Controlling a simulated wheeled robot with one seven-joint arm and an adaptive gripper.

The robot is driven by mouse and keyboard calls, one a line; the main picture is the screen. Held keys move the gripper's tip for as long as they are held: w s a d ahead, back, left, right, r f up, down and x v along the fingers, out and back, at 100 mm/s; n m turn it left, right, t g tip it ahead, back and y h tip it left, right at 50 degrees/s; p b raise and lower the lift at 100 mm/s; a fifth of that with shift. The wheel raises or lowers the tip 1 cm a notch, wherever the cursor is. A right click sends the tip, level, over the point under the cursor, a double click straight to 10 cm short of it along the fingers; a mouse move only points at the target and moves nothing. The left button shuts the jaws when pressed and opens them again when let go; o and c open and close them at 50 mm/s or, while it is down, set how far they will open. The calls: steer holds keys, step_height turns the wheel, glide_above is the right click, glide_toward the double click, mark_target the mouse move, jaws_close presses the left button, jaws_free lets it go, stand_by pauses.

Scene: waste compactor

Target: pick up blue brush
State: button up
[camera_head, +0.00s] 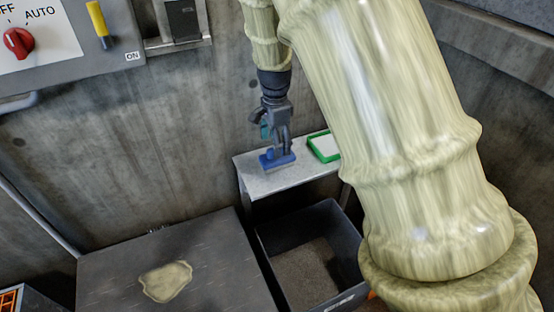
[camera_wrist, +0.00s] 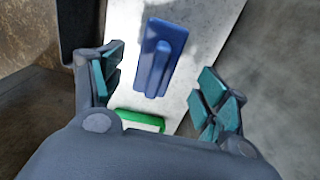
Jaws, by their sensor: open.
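The blue brush (camera_head: 278,161) lies on a light grey shelf (camera_head: 262,184) against the wall. In the wrist view the blue brush (camera_wrist: 159,56) shows a flat rectangular base with a raised handle along it. My gripper (camera_head: 277,148) is just above the brush in the head view and covers part of it. In the wrist view my gripper (camera_wrist: 158,88) is open, with one teal-padded finger on each side and the brush beyond and between them. Nothing is held. Whether a finger touches the brush cannot be told.
A green-rimmed item (camera_head: 323,147) lies on the shelf to the brush's right; its green edge (camera_wrist: 140,121) shows in the wrist view. A dark open bin (camera_head: 350,232) stands below the shelf. A dark table with a pale stain (camera_head: 167,282) is at front left. A control panel (camera_head: 75,45) hangs upper left.

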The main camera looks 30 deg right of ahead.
mark_target(269, 165)
steer(key=shift+w+f, duration=0.1)
steer(key=shift+f, duration=0.55)
steer(key=shift+s+d+f, duration=0.1)
steer(key=shift+s+f, duration=0.1)
steer(key=shift+s, duration=0.05)
steer(key=shift+d+f+b, duration=0.15)
steer(key=shift+f+b, duration=0.25)
steer(key=shift+f, duration=1.95)
steer(key=shift+c, duration=0.5)
steer(key=c, duration=1.1)
steer(key=shift+r, duration=0.15)
